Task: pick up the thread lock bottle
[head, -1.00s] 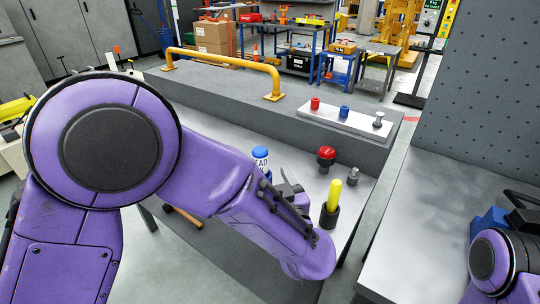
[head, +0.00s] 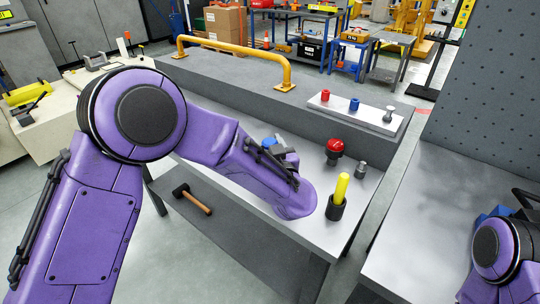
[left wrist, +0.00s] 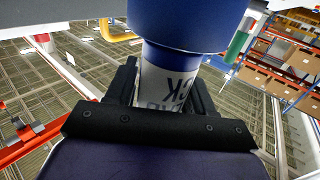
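The thread lock bottle, white with a blue cap (head: 270,144), stands on the grey bench, mostly hidden behind my left gripper (head: 284,150) in the head view. In the left wrist view its white lettered body (left wrist: 165,85) is between the two dark fingers of my left gripper (left wrist: 168,95), with the wide blue cap above them. The fingers lie close along both sides of the body; whether they press on it is not clear. My right arm shows at the lower right of the head view, but its gripper does not.
Right of the bottle are a red knob (head: 335,147), a grey metal fitting (head: 361,168) and a yellow-handled piece in a black holder (head: 338,196). A raised ledge with a yellow rail (head: 240,57) runs behind. A hammer (head: 193,199) lies on a lower shelf.

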